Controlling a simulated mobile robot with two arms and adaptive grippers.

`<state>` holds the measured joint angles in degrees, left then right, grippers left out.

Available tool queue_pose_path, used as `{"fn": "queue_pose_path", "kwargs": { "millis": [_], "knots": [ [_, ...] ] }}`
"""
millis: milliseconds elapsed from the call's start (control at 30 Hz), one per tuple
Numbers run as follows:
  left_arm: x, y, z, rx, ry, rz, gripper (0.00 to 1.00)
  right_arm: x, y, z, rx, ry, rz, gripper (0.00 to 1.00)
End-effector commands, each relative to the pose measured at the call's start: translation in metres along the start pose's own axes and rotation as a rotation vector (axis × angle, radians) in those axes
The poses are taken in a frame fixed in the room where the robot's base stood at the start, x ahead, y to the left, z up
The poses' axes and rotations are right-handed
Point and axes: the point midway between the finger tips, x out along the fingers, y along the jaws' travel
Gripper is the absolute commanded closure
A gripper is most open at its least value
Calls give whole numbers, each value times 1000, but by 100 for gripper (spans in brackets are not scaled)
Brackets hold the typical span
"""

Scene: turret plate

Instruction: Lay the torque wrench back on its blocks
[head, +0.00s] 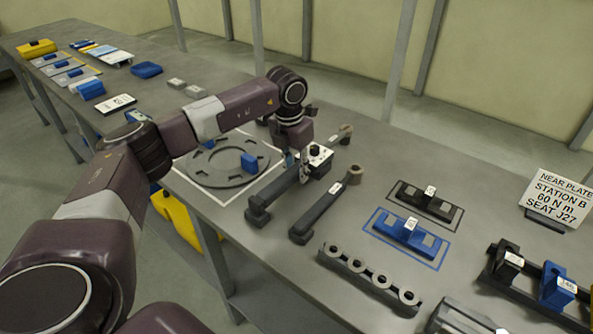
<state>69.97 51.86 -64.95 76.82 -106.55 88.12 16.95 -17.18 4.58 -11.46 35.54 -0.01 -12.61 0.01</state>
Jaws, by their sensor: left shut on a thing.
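My left gripper (305,173) points down over the long dark tools near the middle of the table. It is shut on the farther one, which looks like the torque wrench (268,197): a long dark bar with a thick near end and a tan round far end. The gripper and a black-and-white box hide its middle. I cannot tell whether it touches the table or its blocks. A second dark tool (318,210) with a tan round end lies beside it, to the right. My right gripper is not in view.
A grey ring plate (205,172) with blue pieces lies left of the tools. A rack with several rings (345,268) is in front. Black (425,203) and blue (405,236) fixtures, a sign (560,202) and a holder (522,284) stand to the right.

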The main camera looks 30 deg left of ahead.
Motion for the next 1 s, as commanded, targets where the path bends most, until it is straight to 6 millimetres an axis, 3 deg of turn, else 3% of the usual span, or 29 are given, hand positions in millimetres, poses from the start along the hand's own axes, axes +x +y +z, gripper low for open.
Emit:
{"fn": "queue_pose_path", "kwargs": {
  "millis": [500, 533, 700, 1000],
  "knots": [
    [0, 0, 2, 0, -7, -1, 100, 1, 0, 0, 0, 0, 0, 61],
    [0, 0, 2, 0, -7, -1, 75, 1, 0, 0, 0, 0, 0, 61],
    [1, 0, 1, 0, -5, -1, 57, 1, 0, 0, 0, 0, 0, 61],
    [4, 0, -2, 0, 5, 1, 56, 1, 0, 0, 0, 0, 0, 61]
  ]
}}
